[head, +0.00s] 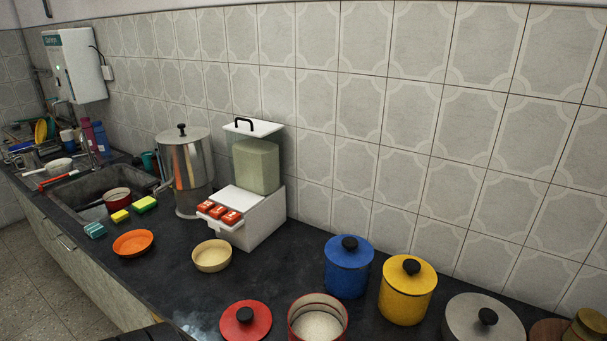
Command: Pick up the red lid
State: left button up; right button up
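The red lid (262,325) is a round disc with a black knob on top. It lies on the dark countertop (165,275) near the bottom edge of the head view. Just right of it stands an open red canister (296,325) with pale, grainy contents. I cannot tell whether the lid touches the canister. Neither of my grippers shows in the head view.
A blue canister (346,279) and a yellow canister (402,303) stand behind, to the right. A steel lidded pot (470,318) is farther right. A beige bowl (212,258) and an orange bowl (133,243) lie left. The counter left of the lid is mostly clear.

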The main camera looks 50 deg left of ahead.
aim_at(248, 320)
jog(key=u, duration=2.05)
